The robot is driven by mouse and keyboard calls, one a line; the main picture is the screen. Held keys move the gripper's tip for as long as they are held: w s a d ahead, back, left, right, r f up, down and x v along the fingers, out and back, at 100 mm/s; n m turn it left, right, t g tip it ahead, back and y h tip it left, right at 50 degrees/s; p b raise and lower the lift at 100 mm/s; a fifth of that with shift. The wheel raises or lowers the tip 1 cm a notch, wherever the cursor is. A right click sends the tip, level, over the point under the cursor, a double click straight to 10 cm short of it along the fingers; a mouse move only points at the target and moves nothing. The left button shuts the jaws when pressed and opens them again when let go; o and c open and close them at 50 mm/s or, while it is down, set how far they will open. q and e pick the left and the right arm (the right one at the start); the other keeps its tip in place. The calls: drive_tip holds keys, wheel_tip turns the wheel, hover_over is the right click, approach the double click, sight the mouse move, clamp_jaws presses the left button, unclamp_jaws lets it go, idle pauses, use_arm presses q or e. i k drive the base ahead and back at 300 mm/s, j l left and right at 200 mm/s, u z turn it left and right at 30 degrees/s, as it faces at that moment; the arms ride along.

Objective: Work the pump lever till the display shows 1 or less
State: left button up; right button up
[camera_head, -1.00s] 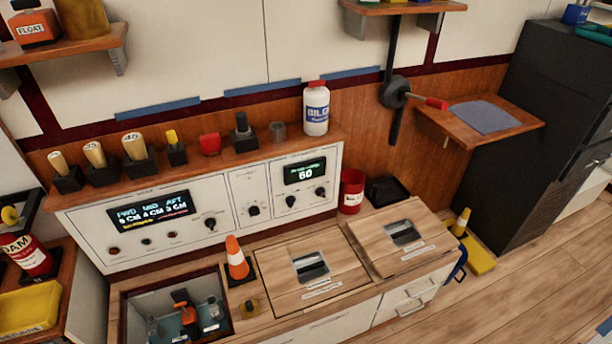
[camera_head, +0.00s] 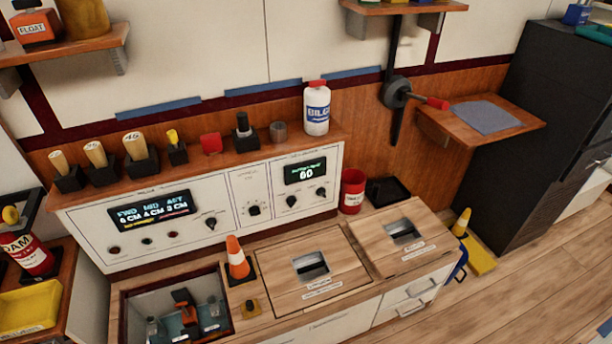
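The pump lever (camera_head: 424,101) is a dark arm with a red grip, sticking out to the right from a round black hub (camera_head: 396,93) on the wall. The left display (camera_head: 150,209) on the white panel reads FWD, MID, AFT with values that look like 6 CM, 4 CM, 3 CM. A smaller display (camera_head: 305,171) on the right of the panel reads about 60. Neither of my grippers is in view.
A wooden shelf (camera_head: 485,120) with a grey mat sits just right of the lever. A white bottle (camera_head: 316,107) stands on the ledge. An orange cone (camera_head: 238,258) stands beside the open bilge hatch (camera_head: 178,312). Floor at right is mostly clear.

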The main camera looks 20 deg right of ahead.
sight(439, 105)
drive_tip(key=i+l+z, duration=0.1)
drive_tip(key=l, duration=0.35)
drive_tip(key=i+l+z, duration=0.15)
drive_tip(key=l, duration=0.3)
drive_tip(key=i+l+z, duration=0.1)
drive_tip(key=i+l, duration=0.2)
drive_tip(key=l, duration=0.15)
drive_tip(key=i+l+z, duration=0.15)
drive_tip(key=l, duration=0.25)
drive_tip(key=i+l+z, duration=0.1)
drive_tip(key=i+l, duration=0.2)
drive_tip(key=l, duration=0.1)
